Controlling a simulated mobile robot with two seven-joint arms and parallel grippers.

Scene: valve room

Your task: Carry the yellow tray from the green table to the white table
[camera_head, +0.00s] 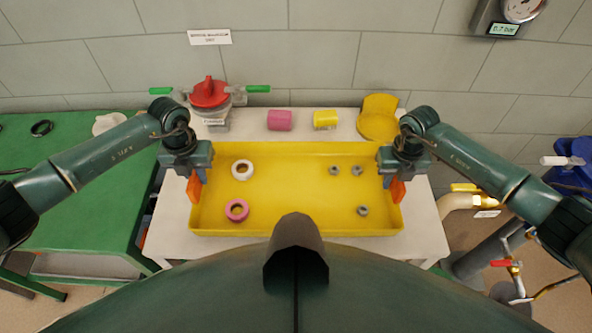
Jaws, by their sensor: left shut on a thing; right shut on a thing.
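The yellow tray (295,215) is over the white table (430,222), in the middle of the view. It looks level; I cannot tell whether it touches the tabletop. In it are a white ring (242,161), a pink ring (237,202) and several grey nuts (362,210). My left gripper (195,185) is shut on the tray's left wall. My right gripper (397,187) is shut on its right wall. The green table (85,205) stands to the left, its near top mostly bare.
At the white table's back stand a red-topped valve (209,93), a pink block (279,120), a yellow block (325,119) and a yellow curved part (378,118). A black ring (41,128) lies on the green table. Pipes with a red handle (505,263) stand at right.

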